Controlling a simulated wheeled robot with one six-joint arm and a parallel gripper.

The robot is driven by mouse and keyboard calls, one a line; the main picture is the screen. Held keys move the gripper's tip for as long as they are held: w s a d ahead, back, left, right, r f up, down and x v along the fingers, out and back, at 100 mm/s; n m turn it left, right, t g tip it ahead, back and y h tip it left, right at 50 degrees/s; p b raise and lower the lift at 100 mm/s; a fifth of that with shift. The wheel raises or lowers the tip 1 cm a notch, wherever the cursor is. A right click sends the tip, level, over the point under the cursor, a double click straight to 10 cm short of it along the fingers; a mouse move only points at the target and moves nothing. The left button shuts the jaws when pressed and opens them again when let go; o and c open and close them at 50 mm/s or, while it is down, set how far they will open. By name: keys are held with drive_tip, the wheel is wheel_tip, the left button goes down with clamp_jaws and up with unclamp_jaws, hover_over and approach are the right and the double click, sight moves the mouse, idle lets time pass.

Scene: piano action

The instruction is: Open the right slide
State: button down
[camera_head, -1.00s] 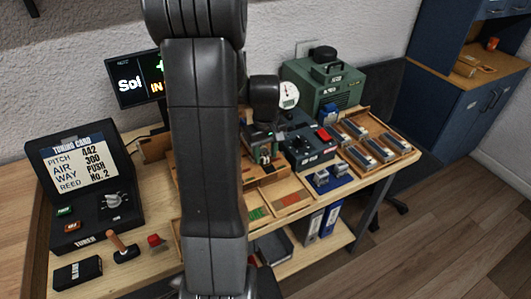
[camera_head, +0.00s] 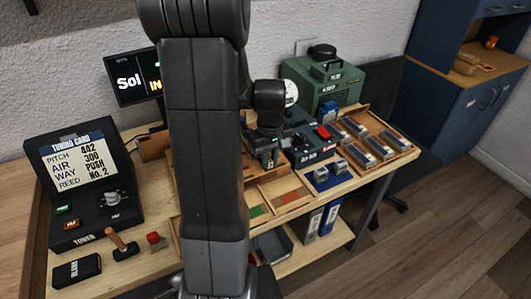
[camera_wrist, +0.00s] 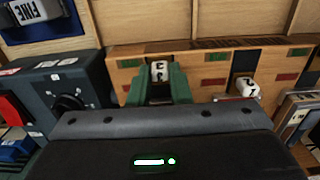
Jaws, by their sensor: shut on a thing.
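In the wrist view, a wooden block (camera_wrist: 204,62) with green and red labels carries two small white slide knobs with dark marks. The green fingers of my gripper (camera_wrist: 157,87) are shut on one white knob (camera_wrist: 159,70), one finger on each side. The other white knob (camera_wrist: 247,86) stands free to the right in that view. In the head view, my gripper (camera_head: 269,159) is low over the bench beside the dark control box (camera_head: 309,148). My arm hides much of the wooden block there, and the held knob cannot be made out.
The dark box with a black dial (camera_wrist: 70,102) and red switch (camera_head: 323,132) is close beside my gripper. A green machine (camera_head: 332,80) stands behind. Trays of metal reeds (camera_head: 390,158) lie right. The tuning card stand (camera_head: 75,190) is left.

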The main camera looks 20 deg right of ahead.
drive_tip(key=shift+s+d, duration=0.1)
drive_tip(key=shift+s, duration=0.35)
drive_tip(key=c, duration=1.3)
unclamp_jaws()
drive_tip(key=shift+r, duration=0.1)
drive_tip(key=shift+r, duration=0.35)
wheel_tip(320, 180, up, 13)
drive_tip(key=shift+f, duration=0.2)
